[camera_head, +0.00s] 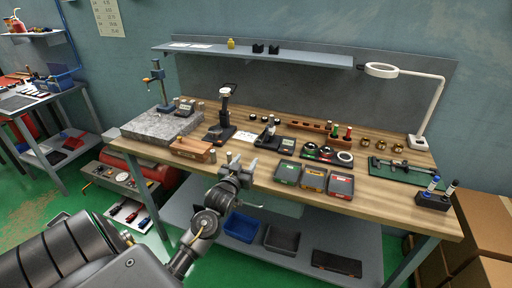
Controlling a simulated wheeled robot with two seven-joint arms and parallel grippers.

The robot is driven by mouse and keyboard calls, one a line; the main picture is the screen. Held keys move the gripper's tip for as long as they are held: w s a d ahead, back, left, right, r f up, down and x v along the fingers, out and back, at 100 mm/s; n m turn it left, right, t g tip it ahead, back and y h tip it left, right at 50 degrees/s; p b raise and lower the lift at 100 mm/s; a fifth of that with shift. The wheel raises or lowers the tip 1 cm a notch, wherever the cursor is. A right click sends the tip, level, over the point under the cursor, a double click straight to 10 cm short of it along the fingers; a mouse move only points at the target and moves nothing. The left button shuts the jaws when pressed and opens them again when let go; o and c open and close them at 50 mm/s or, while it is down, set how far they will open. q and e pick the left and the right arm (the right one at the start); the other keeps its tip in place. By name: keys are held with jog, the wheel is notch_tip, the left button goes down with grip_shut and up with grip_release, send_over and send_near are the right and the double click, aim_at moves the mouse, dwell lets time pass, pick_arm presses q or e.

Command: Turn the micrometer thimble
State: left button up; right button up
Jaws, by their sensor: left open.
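A small dark instrument on a stand (267,132), with a pale part, sits on the wooden bench; it looks like the micrometer, but it is too small to make out the thimble. My left gripper (242,164) is open with nothing seen between its fingers. It is at the bench's front edge, in front of the instrument and apart from it in the picture. My right gripper is not in view.
The wooden bench (390,190) holds a granite plate (150,127), a dial gauge stand (225,110), a wooden block (193,149), small trays (313,179) and a ring lamp (382,70). Bins (242,226) sit on the lower shelf. Bare wood shows at the front right.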

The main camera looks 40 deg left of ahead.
pick_arm(q)
jog(key=p, duration=0.2)
send_near(260, 140)
jog(key=a+x, duration=0.1)
jog(key=x, duration=0.4)
jog(key=shift+w+a+f, duration=0.1)
jog(key=shift+w+f, duration=0.45)
jog(key=shift+w, duration=0.3)
jog(key=c, duration=1)
